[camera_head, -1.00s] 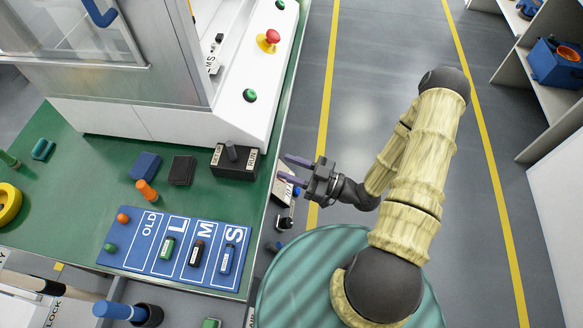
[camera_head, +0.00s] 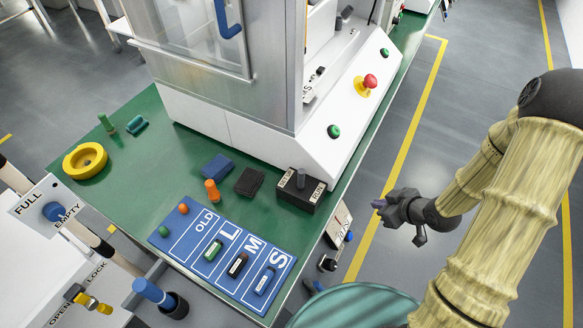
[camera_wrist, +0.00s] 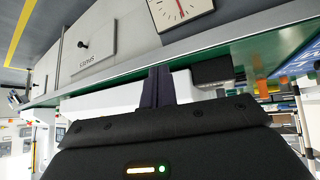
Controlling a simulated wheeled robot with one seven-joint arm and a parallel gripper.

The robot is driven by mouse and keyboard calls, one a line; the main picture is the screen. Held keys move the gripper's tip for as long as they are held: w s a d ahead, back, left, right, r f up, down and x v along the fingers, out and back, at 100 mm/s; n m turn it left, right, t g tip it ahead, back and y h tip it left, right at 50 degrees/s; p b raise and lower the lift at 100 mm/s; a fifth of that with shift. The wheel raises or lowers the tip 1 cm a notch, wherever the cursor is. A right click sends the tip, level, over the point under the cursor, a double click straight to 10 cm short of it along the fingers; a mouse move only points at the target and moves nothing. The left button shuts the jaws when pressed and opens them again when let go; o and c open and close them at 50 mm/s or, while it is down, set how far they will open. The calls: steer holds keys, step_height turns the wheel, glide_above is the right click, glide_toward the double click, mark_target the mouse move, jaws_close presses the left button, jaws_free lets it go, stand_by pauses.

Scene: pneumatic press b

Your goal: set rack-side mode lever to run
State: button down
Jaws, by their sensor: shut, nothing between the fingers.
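A black box with a short dark lever (camera_head: 301,178) on top stands near the right edge of the green table.
The white press panel carries a red emergency button (camera_head: 370,81) and green buttons (camera_head: 334,131). A blue mat (camera_head: 180,240) with small coloured parts lies at the front. An orange peg (camera_head: 211,190) and a yellow ring (camera_head: 85,160) stand on the table.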

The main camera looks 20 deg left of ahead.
steer(key=s+d+r+m+g+h, duration=0.1)
steer(key=s+d+r+m+h, duration=0.1)
steer(key=d+r+m+h, duration=0.3)
steer(key=s+d+r+m+h, duration=0.1)
steer(key=s+r+m, duration=0.1)
steer(key=r, duration=0.5)
steer(key=s+a+r+m+g, duration=0.1)
steer(key=s+a+r+m, duration=0.1)
steer(key=s+r+m, duration=0.2)
steer(key=shift+s+a+g, duration=0.2)
steer(key=shift+s+g, duration=0.2)
steer(key=shift+s, duration=0.6)
steer(key=shift+w+r, duration=0.1)
